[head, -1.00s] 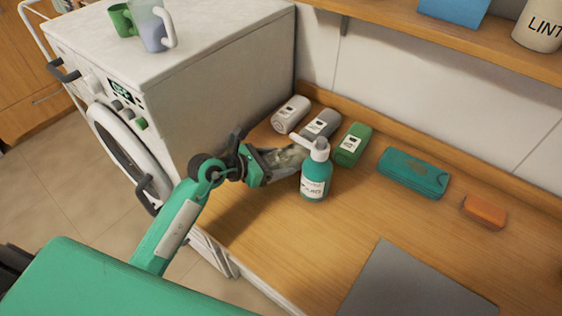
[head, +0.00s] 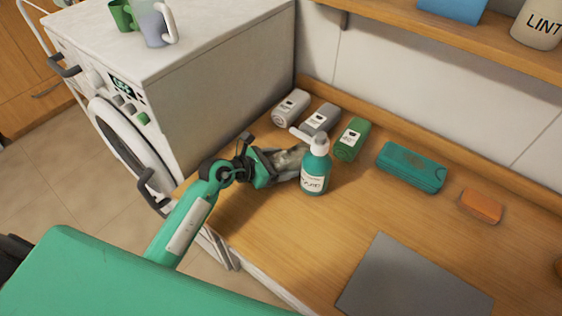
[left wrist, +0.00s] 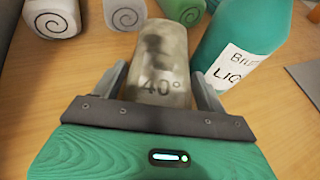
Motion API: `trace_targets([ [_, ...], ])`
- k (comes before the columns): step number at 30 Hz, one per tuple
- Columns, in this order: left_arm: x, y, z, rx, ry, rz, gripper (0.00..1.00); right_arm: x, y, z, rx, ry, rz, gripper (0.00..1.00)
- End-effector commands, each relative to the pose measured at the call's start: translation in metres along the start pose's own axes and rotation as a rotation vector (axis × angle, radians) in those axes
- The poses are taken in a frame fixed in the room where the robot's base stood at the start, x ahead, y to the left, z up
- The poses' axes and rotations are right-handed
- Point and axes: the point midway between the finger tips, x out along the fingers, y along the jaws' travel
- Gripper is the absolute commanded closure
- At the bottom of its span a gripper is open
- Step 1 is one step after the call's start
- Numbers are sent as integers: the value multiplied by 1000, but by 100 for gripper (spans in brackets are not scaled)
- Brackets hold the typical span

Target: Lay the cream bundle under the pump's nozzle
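The cream bundle (head: 289,158), a pale roll with a dark smear, is between my left gripper's fingers. The left wrist view shows it (left wrist: 160,62) with "40°" printed on it and a finger close against each side. My left gripper (head: 280,162) is low over the wooden counter. The teal pump bottle (head: 315,176) stands upright just right of the bundle; its white nozzle (head: 299,133) points left and back, on the bundle's far side. The bottle's body also shows in the left wrist view (left wrist: 240,45). Whether the bundle touches the counter is unclear. My right gripper is out of view.
Whitish (head: 291,107), grey (head: 320,119) and green (head: 352,139) rolls lie behind the bottle. A teal case (head: 411,166) and orange block (head: 481,206) lie to the right. A grey mat (head: 415,283) is in front. A washing machine (head: 220,100) stands left.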

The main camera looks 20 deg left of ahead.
Motion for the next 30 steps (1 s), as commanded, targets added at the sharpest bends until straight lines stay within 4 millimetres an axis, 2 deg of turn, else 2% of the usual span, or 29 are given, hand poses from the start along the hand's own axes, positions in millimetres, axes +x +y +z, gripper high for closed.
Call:
trace_targets([
  [8, -5, 0, 2, 0, 0, 1, 26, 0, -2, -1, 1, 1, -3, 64],
  [11, -19, 0, 0, 2, 1, 0, 26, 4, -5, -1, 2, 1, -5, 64],
  [21, -90, 0, -1, 3, 3, 0, 26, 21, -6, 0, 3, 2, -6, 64],
  [25, -109, 0, 0, 1, 2, 0, 26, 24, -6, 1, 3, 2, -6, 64],
  [30, -120, 0, 2, 0, 0, -1, 26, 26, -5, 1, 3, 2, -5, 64],
])
